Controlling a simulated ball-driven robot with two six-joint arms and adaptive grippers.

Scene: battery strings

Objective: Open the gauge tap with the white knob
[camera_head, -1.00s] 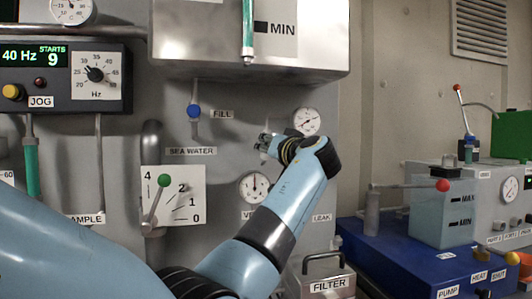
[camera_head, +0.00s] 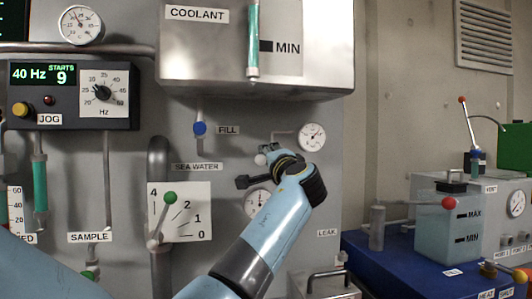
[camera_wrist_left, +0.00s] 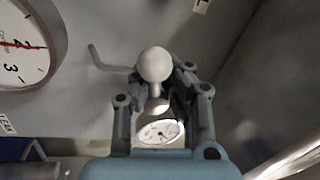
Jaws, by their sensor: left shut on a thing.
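The white knob (camera_head: 261,160) shows as a small pale ball at my left gripper's tip, below the pipe of the small gauge (camera_head: 312,136). In the left wrist view the white knob (camera_wrist_left: 154,65) is a round ball on a short stem between the dark fingers. My left gripper (camera_head: 268,154) reaches it from the lower right; in the wrist view the left gripper (camera_wrist_left: 158,98) is closed around the knob's stem. The small gauge (camera_wrist_left: 160,132) shows beyond the fingers there. The tap body is mostly hidden. My right gripper is out of view.
The blue FILL knob (camera_head: 199,128) and the green-tipped lever (camera_head: 170,197) are to the left. The steel coolant tank (camera_head: 320,90) overhangs above.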

